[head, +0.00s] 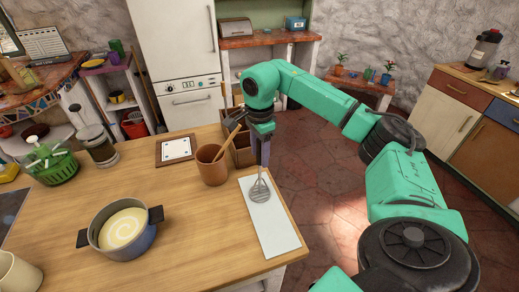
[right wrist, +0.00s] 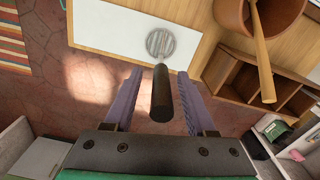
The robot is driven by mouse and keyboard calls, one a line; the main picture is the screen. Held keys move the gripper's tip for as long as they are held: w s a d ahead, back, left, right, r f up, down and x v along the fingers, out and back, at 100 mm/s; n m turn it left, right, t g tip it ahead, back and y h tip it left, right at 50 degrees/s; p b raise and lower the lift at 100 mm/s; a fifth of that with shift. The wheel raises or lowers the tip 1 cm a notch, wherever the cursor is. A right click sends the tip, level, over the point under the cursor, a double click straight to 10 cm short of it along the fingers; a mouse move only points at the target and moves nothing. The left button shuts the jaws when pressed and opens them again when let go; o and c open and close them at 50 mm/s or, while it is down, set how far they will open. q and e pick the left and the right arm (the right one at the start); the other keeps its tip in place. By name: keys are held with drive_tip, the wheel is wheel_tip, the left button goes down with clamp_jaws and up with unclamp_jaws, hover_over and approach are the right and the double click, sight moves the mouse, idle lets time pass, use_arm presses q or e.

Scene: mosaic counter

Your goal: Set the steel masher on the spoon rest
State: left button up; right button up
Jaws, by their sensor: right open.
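The steel masher (head: 260,191) has a round slotted head, which appears to rest on a long white slab (head: 277,233), apparently the spoon rest, at the counter's right edge. In the right wrist view, the masher's dark handle (right wrist: 161,92) rises toward the camera, and its head lies over the white slab (right wrist: 110,25). My right gripper (head: 263,155) is above the slab's far end. In the right wrist view, my right gripper (right wrist: 160,78) is open, with the handle between its two purple fingers and a gap on both sides. My left gripper is not in view.
A brown crock (head: 212,168) with a wooden spoon stands just left of the slab. A wooden divided box (head: 240,148) is behind it. A pot (head: 122,232) of creamy food stands at front left. Bare counter lies between the pot and slab.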

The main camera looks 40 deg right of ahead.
wheel_tip(320, 180, up, 6)
drive_tip(key=shift+w+f+b, duration=0.15)
drive_tip(key=shift+f+b, duration=0.05)
drive_tip(key=shift+b, duration=0.5)
wheel_tip(320, 180, up, 7)
drive_tip(key=p, duration=0.3)
drive_tip(key=shift+f, duration=0.1)
drive_tip(key=shift+f, duration=0.1)
